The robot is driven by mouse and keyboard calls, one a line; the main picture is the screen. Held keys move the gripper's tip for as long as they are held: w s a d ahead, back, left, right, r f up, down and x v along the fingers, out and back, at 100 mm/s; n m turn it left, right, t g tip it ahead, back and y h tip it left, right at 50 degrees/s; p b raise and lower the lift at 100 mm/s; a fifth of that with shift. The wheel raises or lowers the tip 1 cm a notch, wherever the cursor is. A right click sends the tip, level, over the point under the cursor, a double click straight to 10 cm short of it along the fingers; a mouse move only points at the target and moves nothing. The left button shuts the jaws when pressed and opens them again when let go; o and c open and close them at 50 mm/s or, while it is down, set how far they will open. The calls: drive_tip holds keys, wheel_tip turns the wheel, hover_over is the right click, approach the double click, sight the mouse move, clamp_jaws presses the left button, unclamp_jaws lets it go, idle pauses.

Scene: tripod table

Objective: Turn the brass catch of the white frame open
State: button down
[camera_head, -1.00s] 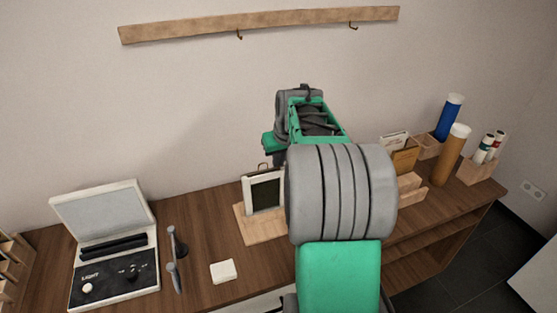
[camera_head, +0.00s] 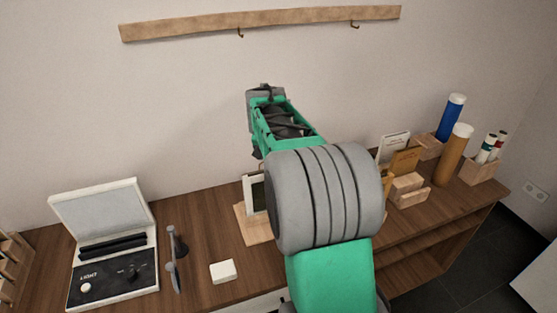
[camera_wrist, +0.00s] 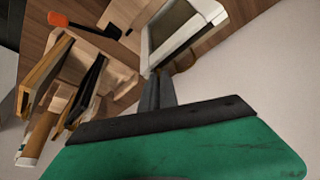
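The white frame (camera_head: 249,190) stands on a wooden base (camera_head: 254,231) on the desk, and my arm hides most of it in the head view. My arm hides the fingers in the head view.
Wooden holders (camera_head: 408,190) with cards stand right of my arm, near a brown tube (camera_head: 453,155) and a blue tube (camera_head: 450,118). A light box (camera_head: 113,245), a grey-handled tool (camera_head: 173,258) and a white block (camera_head: 222,271) lie left. An orange-tipped tool (camera_wrist: 85,25) shows in the wrist view.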

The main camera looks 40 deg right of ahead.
drive_tip(key=m+p, duration=0.1)
drive_tip(key=m, duration=0.1)
drive_tip(key=m+g, duration=0.1)
drive_tip(key=m, duration=0.1)
drive_tip(key=m+g+h+p, duration=0.1)
drive_tip(key=m, duration=0.1)
drive_tip(key=shift+w+a+r+m+p, duration=0.15)
drive_tip(key=shift+w+a+m+p, duration=0.05)
drive_tip(key=shift+w+m+p, duration=0.15)
drive_tip(key=m+g+p, duration=0.1)
drive_tip(key=m+p, duration=0.1)
drive_tip(key=m, duration=0.1)
drive_tip(key=shift+w+g, duration=0.1)
drive_tip(key=shift+g, duration=0.2)
drive_tip(key=shift+m+g+p, duration=0.3)
drive_tip(key=shift+m+p, duration=0.45)
drive_tip(key=shift+m, duration=0.2)
drive_tip(key=c, duration=1.6)
unclamp_jaws()
drive_tip(key=p+v, duration=0.2)
drive_tip(key=v, duration=0.5)
drive_tip(key=shift+w+a+r, duration=0.1)
drive_tip(key=shift+w+r, duration=0.05)
drive_tip(key=shift+r, duration=0.1)
